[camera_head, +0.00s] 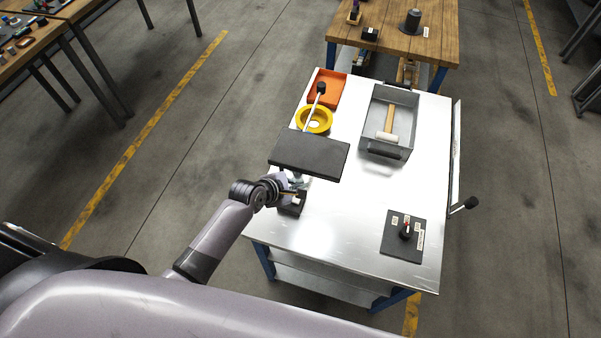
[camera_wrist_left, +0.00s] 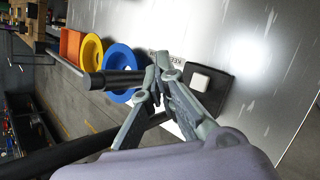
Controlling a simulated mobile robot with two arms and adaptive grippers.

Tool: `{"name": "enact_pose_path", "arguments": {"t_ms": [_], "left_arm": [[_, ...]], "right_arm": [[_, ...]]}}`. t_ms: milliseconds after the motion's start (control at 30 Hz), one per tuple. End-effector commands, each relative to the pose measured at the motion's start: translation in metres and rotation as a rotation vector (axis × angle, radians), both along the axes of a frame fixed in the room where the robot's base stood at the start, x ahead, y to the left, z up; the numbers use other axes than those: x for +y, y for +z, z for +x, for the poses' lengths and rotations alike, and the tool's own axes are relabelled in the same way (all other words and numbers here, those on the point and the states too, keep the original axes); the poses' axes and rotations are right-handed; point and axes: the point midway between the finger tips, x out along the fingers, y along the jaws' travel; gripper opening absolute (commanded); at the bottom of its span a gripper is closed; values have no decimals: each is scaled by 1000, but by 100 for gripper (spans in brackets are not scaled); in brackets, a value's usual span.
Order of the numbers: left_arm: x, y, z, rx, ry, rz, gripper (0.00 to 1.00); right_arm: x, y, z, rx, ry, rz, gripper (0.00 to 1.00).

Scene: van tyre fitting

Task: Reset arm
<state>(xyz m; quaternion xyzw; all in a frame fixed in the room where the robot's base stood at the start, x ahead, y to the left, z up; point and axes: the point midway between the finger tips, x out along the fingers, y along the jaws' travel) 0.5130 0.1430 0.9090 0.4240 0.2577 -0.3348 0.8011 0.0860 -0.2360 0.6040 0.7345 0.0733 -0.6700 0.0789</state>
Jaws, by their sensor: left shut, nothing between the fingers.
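My left gripper (camera_head: 293,187) is at the left edge of the metal-topped cart (camera_head: 345,230), just below a dark flat panel (camera_head: 308,155). In the left wrist view, its grey fingers (camera_wrist_left: 160,82) are closed together with nothing between them. A black square base with a white button (camera_wrist_left: 200,82) lies just beyond the fingers; the base (camera_head: 290,204) also shows beside the gripper in the head view. A black rod (camera_wrist_left: 118,78) passes close by the fingers; I cannot tell if they touch. My right gripper is not in view.
The cart top holds an orange tray (camera_head: 328,82), a yellow ring-shaped dish (camera_head: 325,122), a grey bin with a roller (camera_head: 388,136) and a black plate with a knob (camera_head: 404,232). A blue dish (camera_wrist_left: 123,62) shows in the wrist view. The cart's middle is clear.

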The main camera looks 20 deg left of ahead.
Motion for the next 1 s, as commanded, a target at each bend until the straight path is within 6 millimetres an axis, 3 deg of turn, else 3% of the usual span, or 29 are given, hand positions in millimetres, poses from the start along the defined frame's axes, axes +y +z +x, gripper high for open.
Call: {"name": "enact_pose_path", "arguments": {"t_ms": [233, 367, 567, 800, 1000], "left_arm": [[0, 0, -1, -1, -4, 4, 0], [-1, 3, -14, -13, -88, 81, 0], [0, 22, -70, -70, -483, 428, 0], [21, 59, -147, -118, -1048, 859, 0], [37, 82, -187, -126, -1347, 1043, 0]], "right_arm": [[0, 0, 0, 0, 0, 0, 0], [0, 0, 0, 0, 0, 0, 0], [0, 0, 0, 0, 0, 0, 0], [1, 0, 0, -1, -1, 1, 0], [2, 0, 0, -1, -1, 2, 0]]}}
